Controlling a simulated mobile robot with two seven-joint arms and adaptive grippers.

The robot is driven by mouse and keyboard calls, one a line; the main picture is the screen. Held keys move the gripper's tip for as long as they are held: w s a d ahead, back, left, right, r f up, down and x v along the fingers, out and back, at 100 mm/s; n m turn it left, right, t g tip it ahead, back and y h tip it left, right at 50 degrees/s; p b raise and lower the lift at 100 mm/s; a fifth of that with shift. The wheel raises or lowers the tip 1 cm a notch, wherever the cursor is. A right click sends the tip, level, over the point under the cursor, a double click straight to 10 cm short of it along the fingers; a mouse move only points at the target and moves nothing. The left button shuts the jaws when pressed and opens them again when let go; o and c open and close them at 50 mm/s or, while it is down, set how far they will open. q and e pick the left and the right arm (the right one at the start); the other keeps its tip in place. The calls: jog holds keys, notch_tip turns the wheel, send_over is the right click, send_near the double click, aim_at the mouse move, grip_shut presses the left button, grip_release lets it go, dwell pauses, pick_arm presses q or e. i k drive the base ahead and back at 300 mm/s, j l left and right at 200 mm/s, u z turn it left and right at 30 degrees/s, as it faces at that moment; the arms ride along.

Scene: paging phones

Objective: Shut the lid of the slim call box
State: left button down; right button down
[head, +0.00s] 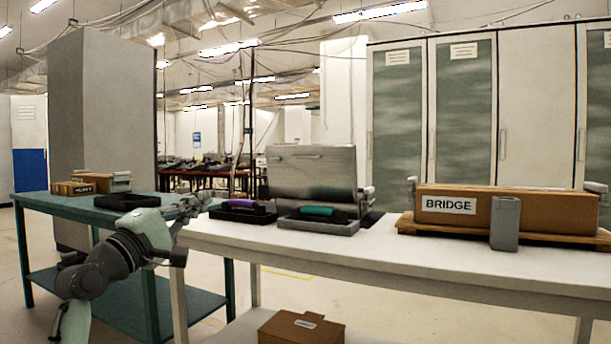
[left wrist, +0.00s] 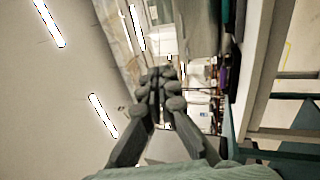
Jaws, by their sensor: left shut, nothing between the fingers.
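A wide silvery-grey metal panel (head: 312,170) stands upright on the white table, behind two handset cradles. It looks like the raised lid of the call box; the body behind the cradles is mostly hidden. A grey fitting shows at its right edge. My left gripper (head: 201,202) is at the table's left end, left of the panel and apart from it. Its fingers are shut and empty; the left wrist view shows the fingertips (left wrist: 163,78) close together. My right gripper is not in view.
A green table (head: 60,201) holds small boxes and a black tray (head: 127,202).

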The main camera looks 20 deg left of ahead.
aim_at(318, 172)
jog(key=i, duration=1.25)
